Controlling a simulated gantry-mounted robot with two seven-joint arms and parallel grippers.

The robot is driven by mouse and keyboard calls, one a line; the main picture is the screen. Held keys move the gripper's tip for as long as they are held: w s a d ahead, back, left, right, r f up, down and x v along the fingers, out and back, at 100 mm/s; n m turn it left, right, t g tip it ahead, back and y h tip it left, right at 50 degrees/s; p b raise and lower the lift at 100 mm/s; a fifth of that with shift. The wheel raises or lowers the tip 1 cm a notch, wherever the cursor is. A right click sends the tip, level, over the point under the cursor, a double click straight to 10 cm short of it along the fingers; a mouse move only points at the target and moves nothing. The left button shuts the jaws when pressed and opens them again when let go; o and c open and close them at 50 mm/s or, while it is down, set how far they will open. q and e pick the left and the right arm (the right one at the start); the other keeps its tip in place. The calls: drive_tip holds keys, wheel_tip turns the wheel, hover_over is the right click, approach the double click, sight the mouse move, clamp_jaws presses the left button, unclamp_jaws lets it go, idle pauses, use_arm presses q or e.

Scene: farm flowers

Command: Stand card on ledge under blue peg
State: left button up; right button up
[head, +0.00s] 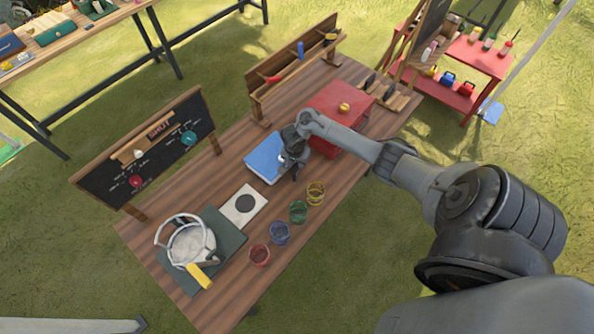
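A white card with a dark disc (258,194) lies flat on the wooden table. A wooden rack (256,102) with a ledge stands upright along the table's back edge. A blue peg (301,49) sits on the rack's upright board, between a red peg (272,79) on the left and a yellow peg (331,37) on the right. My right gripper (288,168) points down at the right edge of a blue flat item (263,155), behind and right of the card. Its fingers are too small to tell whether they are open or touching anything. My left gripper is out of view.
A red box (345,98) with a small yellow knob stands right of the gripper. Several coloured cups (280,233) line the front edge. A basket (190,243) on a dark green mat is at the left. A chalkboard (110,178) stands behind it.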

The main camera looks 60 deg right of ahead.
sight(297, 166)
drive_tip(key=f, duration=0.1)
drive_tip(key=f+b, duration=0.1)
drive_tip(key=shift+d+f, duration=0.3)
drive_tip(key=shift+f, duration=0.1)
drive_tip(key=shift+f+p, duration=0.35)
idle(0.4)
clamp_jaws()
